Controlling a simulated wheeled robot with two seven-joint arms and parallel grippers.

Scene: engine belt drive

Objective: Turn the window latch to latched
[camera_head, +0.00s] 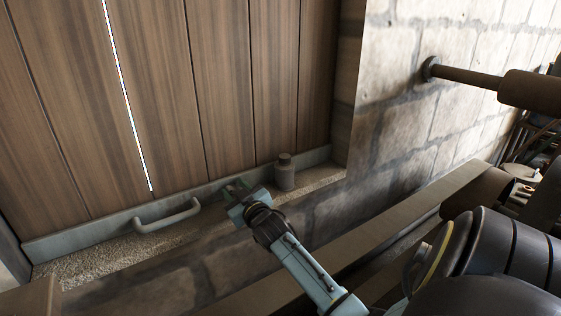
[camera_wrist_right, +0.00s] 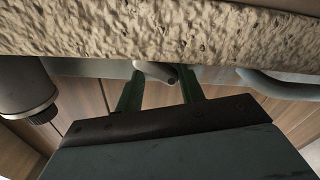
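My right gripper (camera_head: 235,188) is at the foot of the wooden shutter, at the metal rail above the stone sill. In the right wrist view its two green fingers (camera_wrist_right: 160,86) are apart. A small grey rod-like part (camera_wrist_right: 155,70), which looks like the window latch, lies between or just beyond the fingertips; I cannot tell whether they touch it. In the head view the gripper hides this part. Its latched or unlatched position cannot be read. My left gripper is not in view.
A grey bar handle (camera_head: 168,216) sits on the rail left of the gripper. A grey capped cylinder (camera_head: 285,175) stands on the sill (camera_head: 100,255) close to its right. The wooden shutter (camera_head: 150,90) rises behind. A stone wall (camera_head: 400,100) is at right.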

